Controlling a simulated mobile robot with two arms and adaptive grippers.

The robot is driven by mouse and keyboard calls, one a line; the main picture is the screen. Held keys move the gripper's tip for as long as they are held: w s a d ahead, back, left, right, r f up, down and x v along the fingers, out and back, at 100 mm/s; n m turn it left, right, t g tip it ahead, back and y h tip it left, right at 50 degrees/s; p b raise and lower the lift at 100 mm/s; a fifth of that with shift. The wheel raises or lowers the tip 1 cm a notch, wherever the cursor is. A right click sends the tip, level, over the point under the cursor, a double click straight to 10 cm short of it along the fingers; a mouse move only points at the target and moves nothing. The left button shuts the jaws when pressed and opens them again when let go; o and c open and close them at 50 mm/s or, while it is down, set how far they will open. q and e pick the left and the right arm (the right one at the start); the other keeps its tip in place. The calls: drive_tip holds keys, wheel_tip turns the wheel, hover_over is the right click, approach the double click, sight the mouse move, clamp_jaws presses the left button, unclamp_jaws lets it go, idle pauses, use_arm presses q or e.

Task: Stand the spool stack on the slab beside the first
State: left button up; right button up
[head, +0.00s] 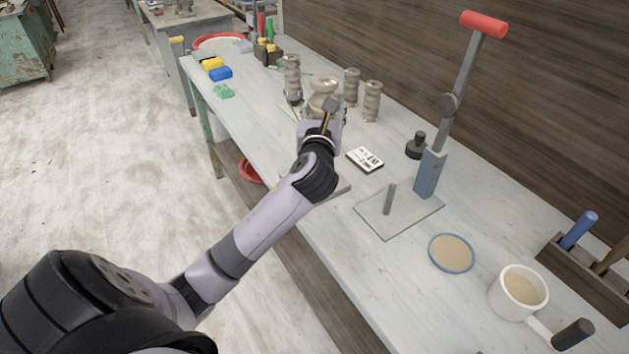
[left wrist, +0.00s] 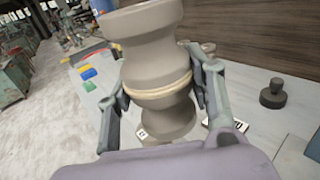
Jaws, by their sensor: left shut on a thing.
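A grey-brown clay spool stack (head: 324,86) is between the fingers of my left gripper (head: 323,112) at the far part of the workbench. In the left wrist view, the two fingers of my left gripper (left wrist: 160,85) close on the stack (left wrist: 150,45) from both sides, near a pale band at its middle. The stack looks close to upright; its base is partly hidden, so I cannot tell whether it touches anything. Another spool stack (head: 292,78) stands just left of it. Two more stand behind to the right (head: 351,86), (head: 372,102). My right gripper is not in view.
A printed card (head: 365,159) lies right of my gripper. A dark stamp (head: 416,146) and a lever press with a red handle (head: 430,172) stand further right. Blue block (head: 221,73) and tool holder (head: 268,54) sit left.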

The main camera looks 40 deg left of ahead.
use_arm(q)
drive_tip(key=shift+w+a+f+b, duration=0.15)
drive_tip(key=shift+f+b, duration=0.85)
drive_tip(key=shift+f, duration=3.85)
drive_tip(key=shift+w+a+f+b, duration=0.1)
drive_tip(key=shift+f+b, duration=0.85)
drive_tip(key=shift+f, duration=3.85)
drive_tip(key=shift+f, duration=0.1)
drive_tip(key=o, duration=1.4)
drive_tip(key=shift+c, duration=0.2)
drive_tip(key=shift+d, duration=0.1)
drive_tip(key=shift+s+d, duration=0.15)
drive_tip(key=shift+s, duration=0.2)
drive_tip(key=b+v, duration=0.1)
drive_tip(key=v, duration=1)
drive_tip(key=shift+s+d, duration=0.1)
drive_tip(key=shift+s, duration=0.1)
